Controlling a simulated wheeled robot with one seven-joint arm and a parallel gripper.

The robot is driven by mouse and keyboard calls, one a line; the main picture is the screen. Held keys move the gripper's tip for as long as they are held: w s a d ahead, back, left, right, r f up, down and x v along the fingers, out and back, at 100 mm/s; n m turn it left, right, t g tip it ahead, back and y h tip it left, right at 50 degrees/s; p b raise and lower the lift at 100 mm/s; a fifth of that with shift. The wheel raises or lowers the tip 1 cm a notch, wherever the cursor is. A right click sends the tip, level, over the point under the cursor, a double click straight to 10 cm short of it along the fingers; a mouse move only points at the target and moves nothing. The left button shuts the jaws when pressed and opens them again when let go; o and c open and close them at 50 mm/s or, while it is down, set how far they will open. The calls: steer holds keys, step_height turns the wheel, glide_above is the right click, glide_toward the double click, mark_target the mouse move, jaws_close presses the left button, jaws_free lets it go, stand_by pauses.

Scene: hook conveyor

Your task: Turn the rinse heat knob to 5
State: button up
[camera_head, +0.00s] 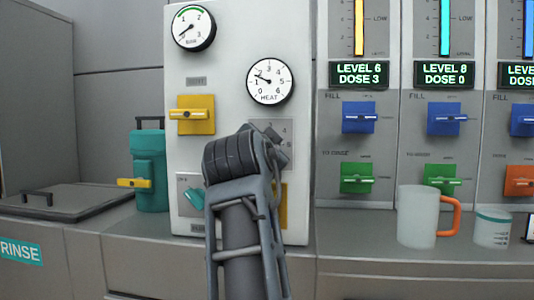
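The round HEAT gauge (283,93) is on the white panel (230,30), its needle pointing up and left between 1 and 2. Below it is a grey dial plate (286,124) with a few numbers, 4 among them, showing at its right side. My gripper (272,145) is in front of this plate and covers most of it. The knob on the plate is largely hidden, so its setting cannot be read. The fingers point toward the panel; whether they are open, shut or touching the knob cannot be seen.
The panel also bears a BAR gauge (193,28), a yellow valve (196,115) and a teal lever (195,197). A teal canister (150,170) stands left. Right are blue valves (358,117), green valves (357,178), a frosted jug (416,217) and a small cup (492,229).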

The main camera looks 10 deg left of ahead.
steer(key=shift+f, duration=0.2)
stand_by(0.4)
steer(key=o, duration=1.1)
steer(key=shift+r, duration=0.15)
steer(key=shift+c, duration=0.2)
steer(key=shift+s, duration=0.1)
steer(key=s+p, duration=0.1)
steer(key=s, duration=0.6)
steer(key=shift+s+a, duration=0.15)
steer(key=shift+s, duration=0.15)
